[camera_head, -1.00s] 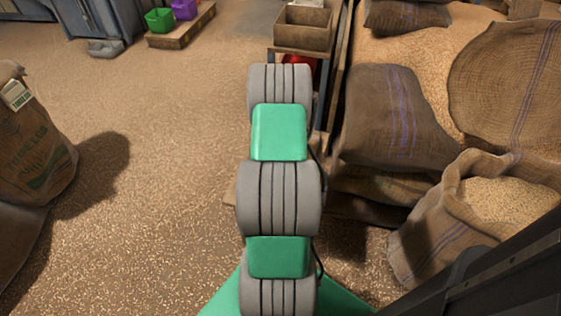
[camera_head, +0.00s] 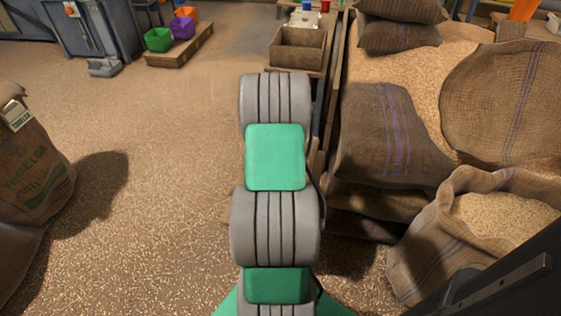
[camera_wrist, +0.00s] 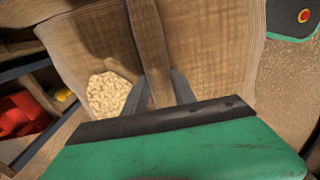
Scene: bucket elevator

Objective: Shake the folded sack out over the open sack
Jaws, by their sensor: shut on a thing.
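In the wrist view, the two dark fingers of my gripper (camera_wrist: 160,90) are shut on an upright fold of brown woven cloth. It looks like the folded sack (camera_wrist: 210,50), spread in broad panels to both sides of the fingers. A pale patch of grain (camera_wrist: 108,94) shows left of the fingers; I cannot tell whether it lies in this sack or below it. In the head view, an open sack (camera_head: 425,255) full of grain stands at the lower right, its mouth up. My arm hides the gripper and the held cloth there.
Filled sacks (camera_head: 395,140) and loose grain (camera_head: 400,75) lie along the right. A wooden box (camera_head: 298,48) stands beyond my arm. A printed sack (camera_head: 35,165) stands at the left. Green (camera_head: 158,40) and purple (camera_head: 183,28) bins sit far off. The middle left floor is clear.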

